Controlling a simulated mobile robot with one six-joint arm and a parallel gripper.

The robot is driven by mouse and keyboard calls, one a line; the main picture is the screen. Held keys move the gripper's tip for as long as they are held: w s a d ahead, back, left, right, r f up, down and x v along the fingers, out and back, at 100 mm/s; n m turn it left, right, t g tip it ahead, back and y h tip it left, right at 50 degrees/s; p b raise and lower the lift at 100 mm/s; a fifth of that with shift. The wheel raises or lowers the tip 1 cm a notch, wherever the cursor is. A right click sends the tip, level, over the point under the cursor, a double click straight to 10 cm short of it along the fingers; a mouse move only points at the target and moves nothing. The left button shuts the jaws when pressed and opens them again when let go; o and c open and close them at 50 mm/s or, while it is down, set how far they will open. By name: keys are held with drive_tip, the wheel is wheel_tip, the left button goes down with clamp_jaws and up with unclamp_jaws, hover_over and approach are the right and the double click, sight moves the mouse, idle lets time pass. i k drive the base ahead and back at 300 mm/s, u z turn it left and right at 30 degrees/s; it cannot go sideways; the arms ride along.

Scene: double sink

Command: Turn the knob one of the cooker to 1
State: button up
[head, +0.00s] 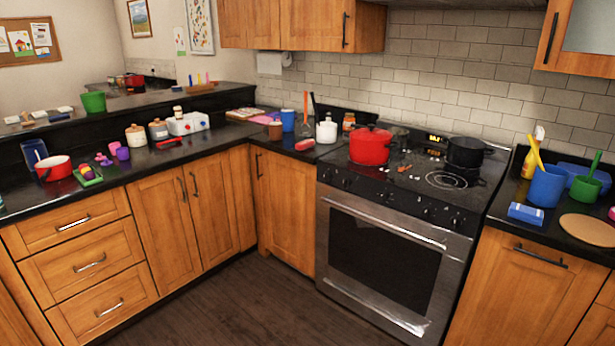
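The cooker (385,248) stands in the counter run right of the middle, with a black glass top and a steel oven door. A row of small dark knobs runs along its front panel. The leftmost knob (328,176) sits near the panel's left end, and the rightmost knob (456,222) near its right end. The knobs are too small to read any numbers or settings, and I cannot tell which is knob one. A red pot (370,147) stands on the back left of the cooktop. A black pot (465,152) stands at the back right. My gripper is not in view.
The dark floor (240,308) in front of the cooker and cabinets is clear. The oven handle (384,222) sticks out below the knobs. A blue cup (546,186) and a sponge (526,213) are on the right counter. Several small items crowd the left counter.

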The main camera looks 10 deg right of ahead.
sight(328, 176)
drive_tip(key=u, duration=0.35)
drive_tip(key=i, duration=0.65)
drive_tip(key=u, duration=0.75)
drive_tip(key=i, duration=0.55)
drive_tip(key=u, duration=0.3)
